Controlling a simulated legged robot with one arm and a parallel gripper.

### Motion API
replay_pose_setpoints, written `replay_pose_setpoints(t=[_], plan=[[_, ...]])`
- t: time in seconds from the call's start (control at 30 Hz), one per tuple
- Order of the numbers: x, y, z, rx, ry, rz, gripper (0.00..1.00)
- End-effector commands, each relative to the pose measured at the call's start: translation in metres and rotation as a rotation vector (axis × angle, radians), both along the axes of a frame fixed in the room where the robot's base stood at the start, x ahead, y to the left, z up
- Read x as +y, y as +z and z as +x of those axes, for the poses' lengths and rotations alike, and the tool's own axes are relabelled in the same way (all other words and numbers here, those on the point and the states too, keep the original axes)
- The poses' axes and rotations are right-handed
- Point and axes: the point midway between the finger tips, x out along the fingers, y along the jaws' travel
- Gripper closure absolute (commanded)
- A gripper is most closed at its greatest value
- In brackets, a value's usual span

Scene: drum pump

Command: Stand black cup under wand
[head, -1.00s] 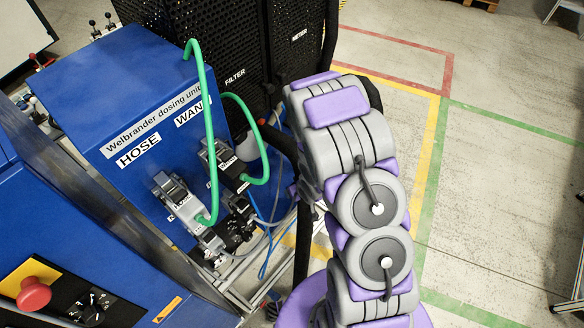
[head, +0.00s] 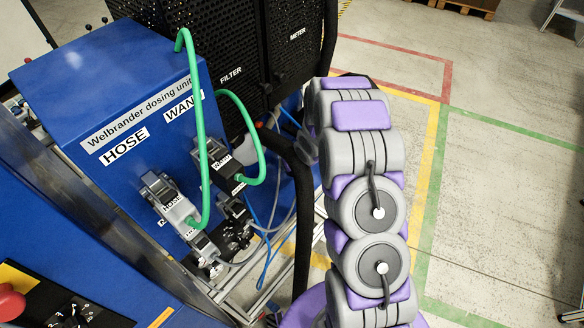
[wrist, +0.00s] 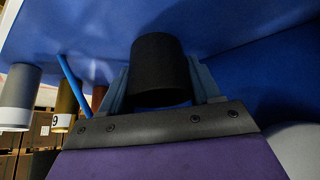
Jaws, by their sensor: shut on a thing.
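In the wrist view, the black cup (wrist: 160,68) is between the blue-grey fingers of my gripper (wrist: 162,88), which is shut on it. In the head view, my arm hides the gripper and the cup. The blue dosing unit carries a WAND label (head: 184,108) and a HOSE label (head: 124,144). I cannot clearly make out the wand itself.
Green hoses (head: 199,130) loop in front of the unit's grey couplings (head: 170,204). Black mesh cabinets (head: 240,50) stand behind. In the wrist view, a grey-white cylinder (wrist: 17,98) and a yellow-brown one (wrist: 65,108) are at left. Floor at right is open.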

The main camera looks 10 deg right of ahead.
Motion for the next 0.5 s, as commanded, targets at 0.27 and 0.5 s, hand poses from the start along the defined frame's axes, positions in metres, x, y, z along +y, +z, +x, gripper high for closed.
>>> replay_pose_setpoints(t=[0.27, 0.5], plan=[[-0.003, -0.010, 0.009, 0.002, -0.001, -0.004, 0.66], [-0.003, -0.037, 0.010, -0.001, 0.000, -0.003, 0.66]])
